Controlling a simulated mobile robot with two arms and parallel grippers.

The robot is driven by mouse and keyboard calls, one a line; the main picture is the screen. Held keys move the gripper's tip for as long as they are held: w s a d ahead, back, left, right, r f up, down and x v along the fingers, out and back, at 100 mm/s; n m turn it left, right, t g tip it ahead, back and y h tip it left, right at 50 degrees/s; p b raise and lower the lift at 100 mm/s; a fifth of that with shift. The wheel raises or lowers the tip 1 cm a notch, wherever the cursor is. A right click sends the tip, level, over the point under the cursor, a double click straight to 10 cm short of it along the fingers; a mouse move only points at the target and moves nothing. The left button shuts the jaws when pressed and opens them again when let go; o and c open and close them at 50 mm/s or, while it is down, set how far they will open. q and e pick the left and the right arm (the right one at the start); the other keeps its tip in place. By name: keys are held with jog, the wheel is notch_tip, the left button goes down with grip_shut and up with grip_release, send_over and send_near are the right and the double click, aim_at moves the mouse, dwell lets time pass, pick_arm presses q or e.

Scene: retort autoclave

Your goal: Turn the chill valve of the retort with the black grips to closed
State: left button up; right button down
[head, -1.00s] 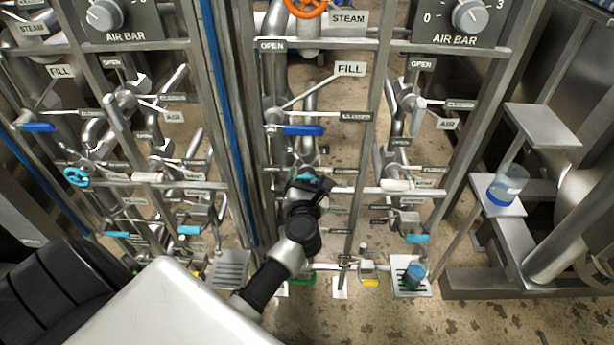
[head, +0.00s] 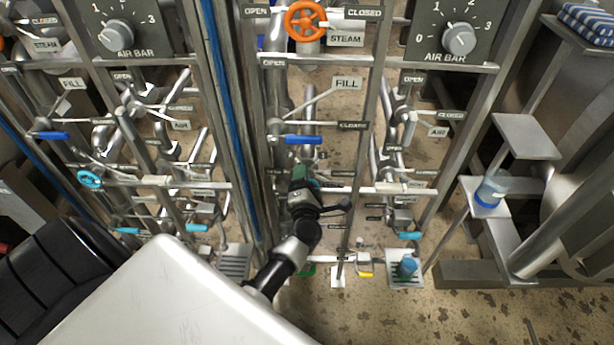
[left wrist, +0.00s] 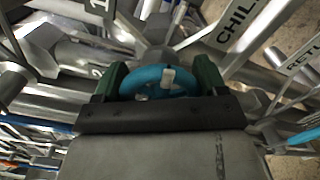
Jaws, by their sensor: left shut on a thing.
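The chill valve's light-blue handwheel (left wrist: 158,80) is in the left wrist view, beside a CHILL sign (left wrist: 238,22). My left gripper (left wrist: 161,76) has its green fingers on opposite sides of the wheel's rim and is shut on it. In the head view the left gripper (head: 304,178) reaches into the middle pipe rack, below the blue fill lever (head: 303,139). The gripper and arm hide most of the wheel there. I cannot read the valve's position, and no black grips can be made out. My right gripper is not in view.
A second rack on the left has its own light-blue handwheel (head: 89,179). An orange steam wheel (head: 305,20) sits above. Rails and pipes crowd the arm closely. Open floor lies at the lower right.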

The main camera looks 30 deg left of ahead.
pick_arm(q)
jog(key=shift+m+p, duration=0.45)
jog(key=shift+m, duration=0.55)
jog(key=shift+f, duration=0.1)
jog(key=o, duration=0.9)
jog(key=shift+s+d, duration=0.1)
jog(key=v, duration=1)
jog(key=shift+s+d, duration=0.1)
jog(key=shift+s, duration=0.15)
